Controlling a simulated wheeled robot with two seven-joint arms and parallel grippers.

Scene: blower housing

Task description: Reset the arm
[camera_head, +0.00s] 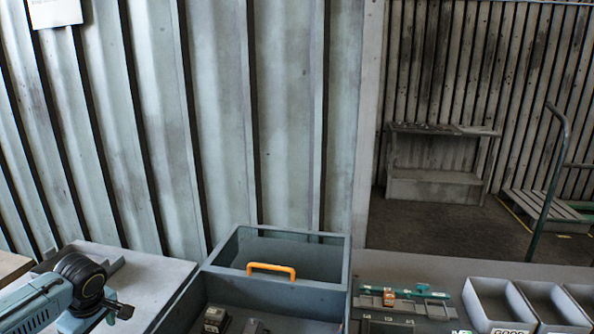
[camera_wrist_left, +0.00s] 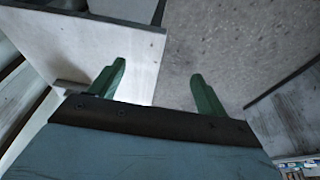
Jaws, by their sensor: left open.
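My left gripper (camera_wrist_left: 155,72) shows in the left wrist view with its two green fingers spread apart. Nothing is between the fingers, and they touch nothing that I can make out. Past them are a pale flat panel or tabletop and a grey speckled surface. In the head view my left arm, teal with a black round joint, is at the lower left above the pale tabletop (camera_head: 160,285). The left fingers cannot be made out there. My right gripper is in neither view.
A grey box (camera_head: 215,262) with an orange handle (camera_head: 271,271) stands at the centre, with small dark parts inside. To its right are a green-and-grey fixture (camera_head: 408,300) and several grey bins (camera_head: 499,300), one labelled GOOD. A corrugated wall (camera_head: 225,120) stands behind.

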